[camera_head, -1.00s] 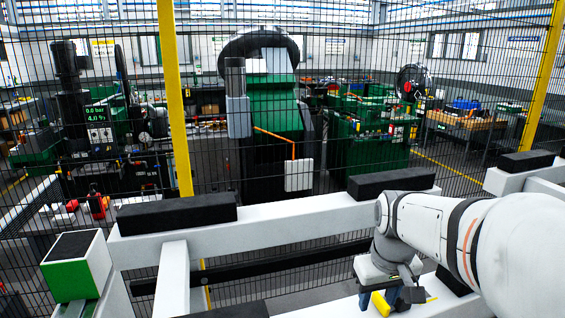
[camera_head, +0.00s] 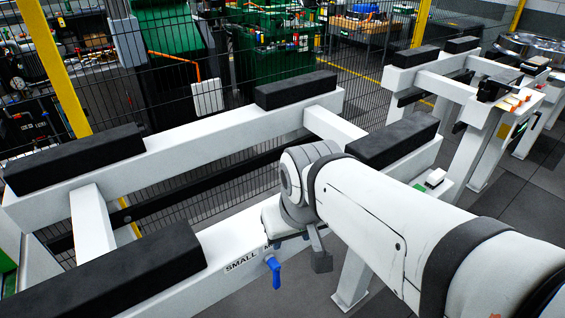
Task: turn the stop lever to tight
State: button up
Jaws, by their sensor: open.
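A blue lever (camera_head: 274,270) sits on the front face of the white beam (camera_head: 222,245), its handle pointing down. I take it for the stop lever. Black lettering on the beam beside it reads "SMALL" and then an "M"; the rest of the lettering is hidden behind my arm. My gripper (camera_head: 308,249) is over the beam just right of and above the blue lever, seen from behind. It is open, with one dark grey finger hanging down clearly. The other finger is mostly hidden, and no contact with the lever shows.
Black pads (camera_head: 135,268) lie along the white frame beams. A mesh fence with a yellow post (camera_head: 55,70) stands behind. A second white stand (camera_head: 478,105) with small parts is at the right, and a shiny metal wheel (camera_head: 535,46) is beyond it.

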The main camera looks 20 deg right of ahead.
aim_at(274, 266)
jog(key=z, duration=0.4)
jog(key=k, duration=1.3)
jog(key=z, duration=0.4)
jog(key=i, duration=0.5)
jog(key=z, duration=0.3)
